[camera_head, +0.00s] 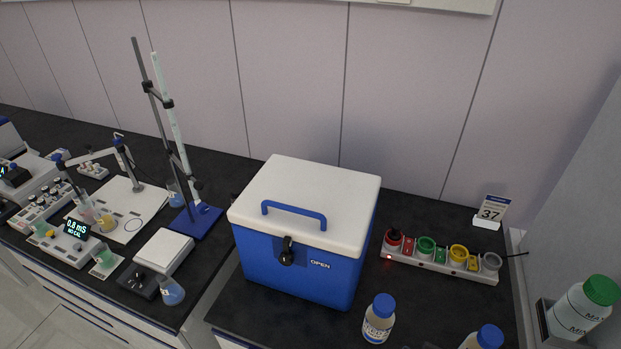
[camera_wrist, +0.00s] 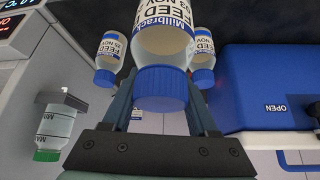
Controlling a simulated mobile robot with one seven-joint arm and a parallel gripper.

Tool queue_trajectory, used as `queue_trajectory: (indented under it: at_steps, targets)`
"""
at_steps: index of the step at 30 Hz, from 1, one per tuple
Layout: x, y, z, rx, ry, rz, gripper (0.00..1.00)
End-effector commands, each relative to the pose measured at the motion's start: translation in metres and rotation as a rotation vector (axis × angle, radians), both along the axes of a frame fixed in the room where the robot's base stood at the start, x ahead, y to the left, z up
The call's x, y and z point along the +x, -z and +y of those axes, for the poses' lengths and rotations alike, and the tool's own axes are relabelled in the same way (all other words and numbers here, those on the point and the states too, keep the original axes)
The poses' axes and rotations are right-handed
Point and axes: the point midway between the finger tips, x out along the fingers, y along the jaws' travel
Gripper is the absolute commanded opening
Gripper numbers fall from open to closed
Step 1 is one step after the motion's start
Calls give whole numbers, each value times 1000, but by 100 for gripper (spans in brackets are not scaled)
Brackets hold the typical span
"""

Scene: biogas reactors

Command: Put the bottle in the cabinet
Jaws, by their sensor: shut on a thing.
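A bottle with a white and blue "FEED" label and a blue cap (camera_wrist: 161,90) is between the two fingers of my gripper (camera_wrist: 161,105) in the wrist view. The picture is turned over there, so the cap points down. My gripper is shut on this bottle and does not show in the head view. Two similar bottles stand behind it, one left (camera_wrist: 109,60) and one right (camera_wrist: 203,55). The head view shows two blue-capped bottles (camera_head: 379,318) (camera_head: 485,338) at the front edge. A grey cabinet-like housing (camera_wrist: 55,50) with a lit display is at the left of the wrist view.
A blue cooler box (camera_head: 300,270) with a closed white lid and "OPEN" on its front stands mid-counter. A rack of coloured holders (camera_head: 440,262) and a "37" sign (camera_head: 490,212) are right of it. A green-capped bottle (camera_head: 582,308) sits in a bracket on the grey side wall.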

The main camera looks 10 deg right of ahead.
Motion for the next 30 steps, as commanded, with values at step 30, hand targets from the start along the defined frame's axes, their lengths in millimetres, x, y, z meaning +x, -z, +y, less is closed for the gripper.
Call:
queue_trajectory:
  at_steps: [30]
  targets:
    - [16,65,246,1,-738,-4,0]
